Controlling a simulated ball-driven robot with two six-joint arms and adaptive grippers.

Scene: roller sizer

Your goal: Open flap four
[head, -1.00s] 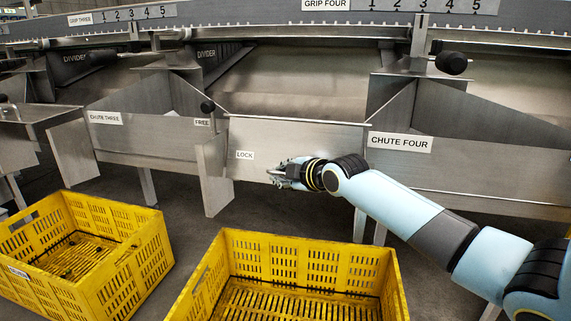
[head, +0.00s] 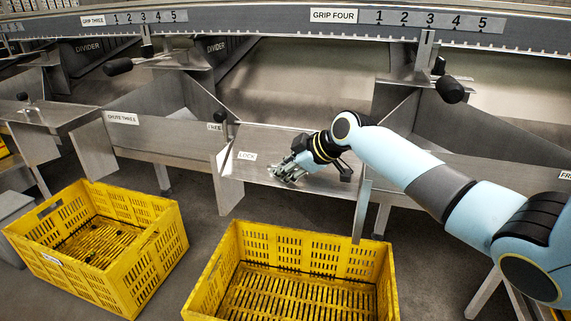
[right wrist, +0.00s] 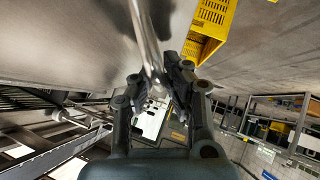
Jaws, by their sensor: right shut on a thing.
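Flap four is the grey metal panel (head: 262,140) with the LOCK label (head: 247,156), at the front of chute four. It looks tilted, with its lower edge out toward me over the yellow crate. My right gripper (head: 287,172) is at the lower middle of this panel, right of the label. In the right wrist view my right gripper (right wrist: 157,85) is shut on a shiny metal bar (right wrist: 150,35), which looks like the flap's handle. The fingers hide part of it in the head view. My left gripper is not in view.
A yellow crate (head: 236,243) stands on the floor below the flap; another yellow crate (head: 172,222) stands left of it. Chute three (head: 160,138) is left of the flap. A black knob (head: 221,117) stands by the FREE label. The GRIP FOUR rail (head: 400,17) runs above.

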